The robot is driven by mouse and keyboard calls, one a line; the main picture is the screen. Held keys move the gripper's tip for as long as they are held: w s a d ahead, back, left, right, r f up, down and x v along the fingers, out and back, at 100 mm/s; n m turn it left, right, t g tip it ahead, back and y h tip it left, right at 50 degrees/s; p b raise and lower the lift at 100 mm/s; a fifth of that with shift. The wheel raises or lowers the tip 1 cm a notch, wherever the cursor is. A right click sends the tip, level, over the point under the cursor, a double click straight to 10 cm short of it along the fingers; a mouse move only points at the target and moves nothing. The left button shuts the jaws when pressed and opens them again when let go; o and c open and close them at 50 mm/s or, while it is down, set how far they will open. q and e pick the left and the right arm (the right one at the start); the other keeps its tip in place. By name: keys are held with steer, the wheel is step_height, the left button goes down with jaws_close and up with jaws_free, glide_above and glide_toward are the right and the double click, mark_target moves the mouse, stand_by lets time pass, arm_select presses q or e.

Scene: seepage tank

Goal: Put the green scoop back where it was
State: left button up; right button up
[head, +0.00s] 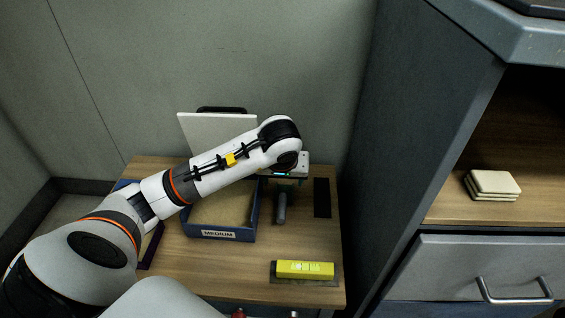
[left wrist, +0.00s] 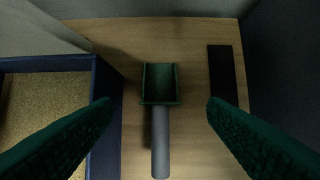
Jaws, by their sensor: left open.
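The green scoop (left wrist: 160,85) with its grey handle lies on the wooden tabletop, right of the blue box, in the left wrist view. Its handle (head: 281,208) shows in the head view, pointing to the front; my gripper hides most of its green pan there. My left gripper (head: 286,183) is over the scoop. In the left wrist view its green fingers (left wrist: 160,110) are open, one on each side of the scoop and apart from it. My right gripper is not in view.
A blue box (head: 218,236) labelled MEDIUM holds sandy material. A black strip (head: 322,198) lies right of the scoop. A yellow block (head: 305,269) sits on a dark pad at the front. A white board (head: 207,133) stands behind. A grey cabinet wall (head: 385,150) bounds the right.

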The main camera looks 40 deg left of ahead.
mark_target(283, 201)
arm_select(q)
steer(key=shift+p+v, duration=0.55)
steer(key=shift+v, duration=1.25)
